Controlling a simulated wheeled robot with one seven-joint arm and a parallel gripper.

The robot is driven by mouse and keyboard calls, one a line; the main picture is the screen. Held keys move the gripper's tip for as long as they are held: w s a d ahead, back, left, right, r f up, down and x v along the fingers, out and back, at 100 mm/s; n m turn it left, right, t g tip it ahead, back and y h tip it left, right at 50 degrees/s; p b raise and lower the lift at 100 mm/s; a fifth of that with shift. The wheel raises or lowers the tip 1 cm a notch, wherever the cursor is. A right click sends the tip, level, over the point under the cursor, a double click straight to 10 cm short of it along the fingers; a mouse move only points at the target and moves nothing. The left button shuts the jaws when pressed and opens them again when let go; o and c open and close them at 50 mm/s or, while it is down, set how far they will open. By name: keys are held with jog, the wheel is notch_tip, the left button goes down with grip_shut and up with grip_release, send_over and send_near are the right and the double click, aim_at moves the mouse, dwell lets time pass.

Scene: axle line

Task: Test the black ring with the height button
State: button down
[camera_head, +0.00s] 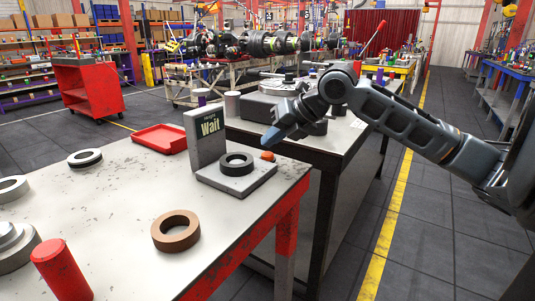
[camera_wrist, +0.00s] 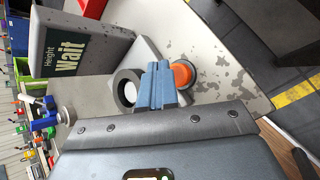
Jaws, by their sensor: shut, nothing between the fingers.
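The black ring (camera_head: 237,162) lies flat on the base plate of the grey height tester (camera_head: 246,181). The tester's upright panel (camera_head: 203,139) has a sign reading "Height Wait". The orange height button (camera_head: 268,156) sits at the far right of the tester's base. My gripper (camera_head: 268,146) is shut and empty, its tips low beside the button. In the wrist view the blue fingertips (camera_wrist: 163,72) are between the black ring (camera_wrist: 127,90) and the orange button (camera_wrist: 182,74), overlapping the button's near edge. I cannot tell whether they touch it.
A brown ring (camera_head: 176,231), a black-and-white ring (camera_head: 85,158), a red cylinder (camera_head: 62,270) and a red tray (camera_head: 160,139) stand on the same table. A second bench with grey equipment (camera_head: 270,108) is close behind. The table's front middle is clear.

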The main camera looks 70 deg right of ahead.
aim_at(272, 154)
jog(key=shift+f, duration=0.2)
dwell(0.3)
jog(key=shift+f+b, duration=0.25)
jog(key=shift+b, duration=0.5)
jog(key=shift+f+b, duration=0.45)
jog(key=shift+b, duration=0.15)
dwell(0.5)
jog(key=shift+r, duration=0.1)
dwell(0.3)
jog(key=shift+r+p, duration=0.3)
jog(key=shift+r, duration=0.5)
jog(key=shift+r, duration=0.15)
jog(key=shift+r+p, duration=1.25)
jog(key=shift+r, duration=1.15)
